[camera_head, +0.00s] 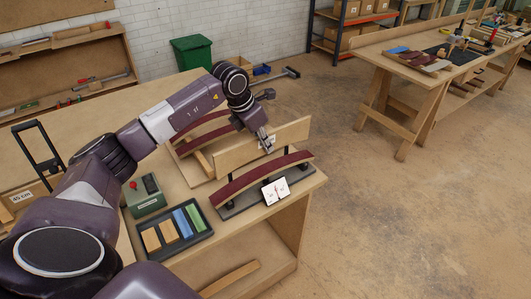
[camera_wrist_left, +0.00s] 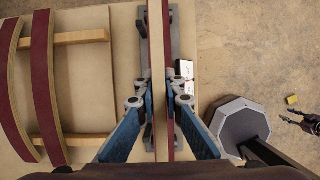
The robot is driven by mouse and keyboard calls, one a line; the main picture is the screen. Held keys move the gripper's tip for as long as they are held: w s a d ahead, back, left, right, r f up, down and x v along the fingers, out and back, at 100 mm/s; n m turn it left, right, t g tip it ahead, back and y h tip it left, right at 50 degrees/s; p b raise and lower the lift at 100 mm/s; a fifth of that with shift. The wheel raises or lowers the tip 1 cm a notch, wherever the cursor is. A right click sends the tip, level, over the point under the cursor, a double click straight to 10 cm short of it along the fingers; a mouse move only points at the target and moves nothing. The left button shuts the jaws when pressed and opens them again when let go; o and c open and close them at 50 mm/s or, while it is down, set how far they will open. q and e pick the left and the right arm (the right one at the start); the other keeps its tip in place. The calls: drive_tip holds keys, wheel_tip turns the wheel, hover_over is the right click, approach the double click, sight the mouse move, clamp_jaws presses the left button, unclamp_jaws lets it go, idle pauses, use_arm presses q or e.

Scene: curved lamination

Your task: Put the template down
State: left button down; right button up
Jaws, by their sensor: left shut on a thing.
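The template (camera_head: 240,152) is a pale, flat board held on edge above the bench, behind the curved lamination in the head view. My left gripper (camera_head: 266,143) is shut on its middle. In the left wrist view, the template (camera_wrist_left: 157,45) runs between the blue-backed fingers of the left gripper (camera_wrist_left: 160,101). The maroon-topped curved lamination (camera_head: 262,178) stands on a dark base beside the template. Whether the template's lower edge touches anything is hidden. A dark pronged part at the right edge of the left wrist view looks like my right gripper (camera_wrist_left: 302,119); its jaws are unclear.
More maroon curved strips (camera_head: 205,130) lie on a rack behind. A tray of coloured blocks (camera_head: 172,232) and a green box (camera_head: 145,197) sit to the left. A lower shelf opens below the bench (camera_head: 305,187).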

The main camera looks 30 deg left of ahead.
sight(264, 153)
use_arm(q)
wheel_tip(264, 153, down, 4)
drive_tip(key=shift+f+p, duration=0.25)
drive_tip(key=shift+p, duration=0.25)
drive_tip(key=shift+f+b, duration=0.6)
drive_tip(key=shift+f, duration=0.05)
drive_tip(key=c, duration=2)
unclamp_jaws()
drive_tip(key=shift+c, duration=0.2)
